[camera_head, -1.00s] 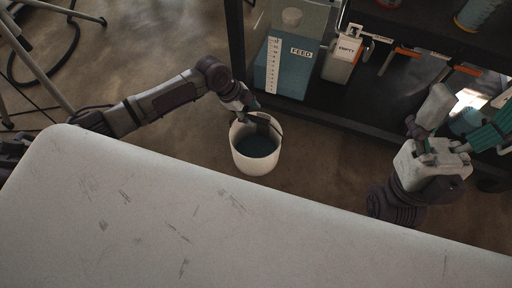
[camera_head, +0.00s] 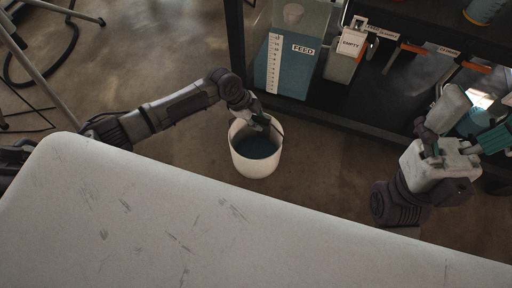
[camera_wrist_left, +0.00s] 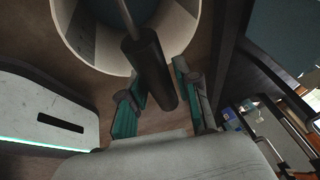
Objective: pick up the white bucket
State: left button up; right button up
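The white bucket (camera_head: 256,165) stands upright below the shelf, just beyond the table edge in the head view. Its inside looks dark blue. In the left wrist view its pale wall (camera_wrist_left: 85,45) fills the top, with the handle's dark grip (camera_wrist_left: 150,70) in front. My left gripper (camera_head: 262,122) is over the bucket's rim.
A pale scuffed table (camera_head: 150,220) fills the foreground. A dark shelf (camera_head: 350,130) behind the bucket holds a blue FEED container (camera_head: 290,75) and a smaller EMPTY container (camera_head: 345,55). Metal stand legs (camera_head: 35,65) and a black hose stand at the left. Bare floor (camera_head: 165,65) lies between.

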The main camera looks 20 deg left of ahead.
pick_arm(q)
grip_shut()
